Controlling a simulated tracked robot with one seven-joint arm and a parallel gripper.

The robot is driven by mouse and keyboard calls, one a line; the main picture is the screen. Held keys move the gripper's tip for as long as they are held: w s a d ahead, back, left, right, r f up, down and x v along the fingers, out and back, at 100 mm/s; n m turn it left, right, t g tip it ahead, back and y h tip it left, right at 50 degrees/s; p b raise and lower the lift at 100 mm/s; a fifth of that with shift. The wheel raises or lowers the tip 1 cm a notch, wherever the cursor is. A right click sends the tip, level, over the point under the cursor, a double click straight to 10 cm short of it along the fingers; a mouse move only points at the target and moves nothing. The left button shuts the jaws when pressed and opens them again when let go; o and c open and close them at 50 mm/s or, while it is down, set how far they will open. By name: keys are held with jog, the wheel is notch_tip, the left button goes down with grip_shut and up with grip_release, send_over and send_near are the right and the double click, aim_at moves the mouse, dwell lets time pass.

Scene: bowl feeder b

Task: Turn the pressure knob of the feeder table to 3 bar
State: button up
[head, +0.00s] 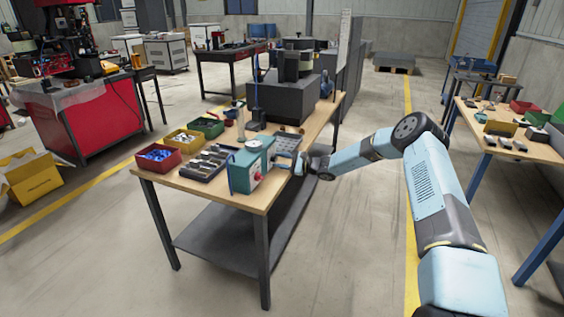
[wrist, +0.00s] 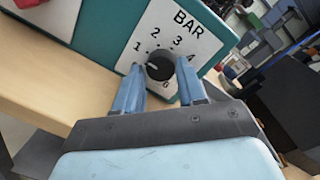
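The pressure knob (wrist: 160,66) is black and round, on a white plate (wrist: 203,42) marked BAR with numbers around it. Its white mark points left, nearest the 1. The knob sits on the teal feeder control box (head: 240,172), near the front of the wooden table in the head view. My gripper (wrist: 160,70) has one blue finger on each side of the knob, with a narrow gap showing on both sides, so it looks open. I cannot tell how deep the fingertips reach. In the head view my gripper (head: 302,164) is at the box's right side and the knob cannot be made out.
A red button (head: 256,177) is on the box. A dark parts tray (head: 208,163) and red (head: 158,158), yellow (head: 184,139) and green (head: 208,126) bins stand to its left. The dark bowl feeder (head: 290,95) stands behind.

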jog(key=c, duration=0.6)
jog(key=shift+d+f, duration=0.15)
jog(key=shift+d, duration=0.2)
jog(key=shift+c, duration=0.2)
jog(key=shift+a, duration=0.25)
jog(key=shift+s+a+m, duration=0.1)
jog(key=shift+a+m, duration=0.05)
jog(key=shift+m, duration=0.35)
jog(key=m, duration=0.3)
jog(key=shift+s+a+m, duration=0.1)
jog(key=shift+a+m, duration=0.05)
jog(key=shift+m, duration=0.25)
jog(key=m, duration=0.3)
jog(key=shift+m, duration=0.4)
jog(key=m, duration=0.4)
jog(key=shift+s+a+m+t, duration=0.1)
jog(key=shift+s+m+t, duration=0.05)
jog(key=shift+m+t, duration=0.25)
jog(key=m, duration=0.5)
jog(key=shift+t, duration=0.3)
